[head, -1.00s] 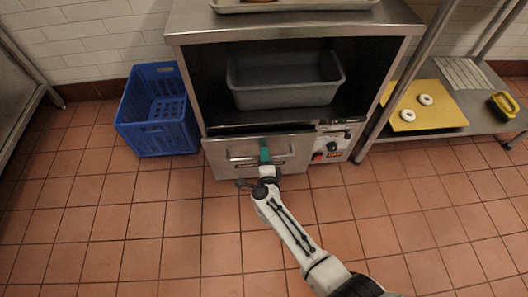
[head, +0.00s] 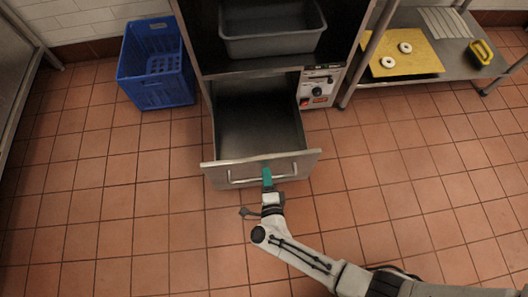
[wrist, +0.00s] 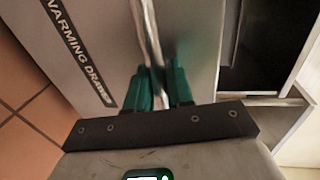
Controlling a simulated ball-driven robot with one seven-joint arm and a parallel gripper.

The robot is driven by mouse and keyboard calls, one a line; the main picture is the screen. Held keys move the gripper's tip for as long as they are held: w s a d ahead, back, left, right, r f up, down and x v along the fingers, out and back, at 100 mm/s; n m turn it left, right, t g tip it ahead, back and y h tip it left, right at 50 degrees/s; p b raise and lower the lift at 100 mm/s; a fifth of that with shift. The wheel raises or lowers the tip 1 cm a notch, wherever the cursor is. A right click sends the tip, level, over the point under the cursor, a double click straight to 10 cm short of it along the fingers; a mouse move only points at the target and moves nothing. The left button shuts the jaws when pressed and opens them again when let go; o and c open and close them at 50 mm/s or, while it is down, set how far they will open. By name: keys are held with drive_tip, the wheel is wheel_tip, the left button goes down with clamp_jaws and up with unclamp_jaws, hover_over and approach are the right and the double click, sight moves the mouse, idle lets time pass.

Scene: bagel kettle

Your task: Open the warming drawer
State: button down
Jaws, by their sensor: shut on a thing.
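The warming drawer (head: 222,171) is pulled out from the steel cabinet, and its inside looks empty. Its front carries a "WARMING DRAWER" label, seen in the wrist view (wrist: 75,50). A bar handle (head: 240,179) runs across the front, and it also shows in the wrist view (wrist: 147,30). My gripper (head: 267,177) has green fingers and is shut on the handle, right of the middle of the drawer front. In the wrist view the gripper (wrist: 160,88) has one finger on each side of the bar.
A grey tub (head: 270,45) stands in the open bay above the drawer. A control panel (head: 318,88) is right of the drawer. A blue crate (head: 155,92) is on the floor at left. A steel shelf at right holds a yellow board (head: 410,67) with two bagels. Tiled floor in front is clear.

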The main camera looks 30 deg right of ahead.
drive_tip(key=shift+f+v, duration=0.2)
drive_tip(key=shift+v, duration=0.65)
drive_tip(key=shift+f+v, duration=0.15)
drive_tip(key=shift+v, duration=0.75)
drive_tip(key=c, duration=1.1)
unclamp_jaws()
drive_tip(key=shift+c, duration=0.2)
drive_tip(key=p+v, duration=0.2)
drive_tip(key=v, duration=0.9)
drive_tip(key=shift+f, duration=0.15)
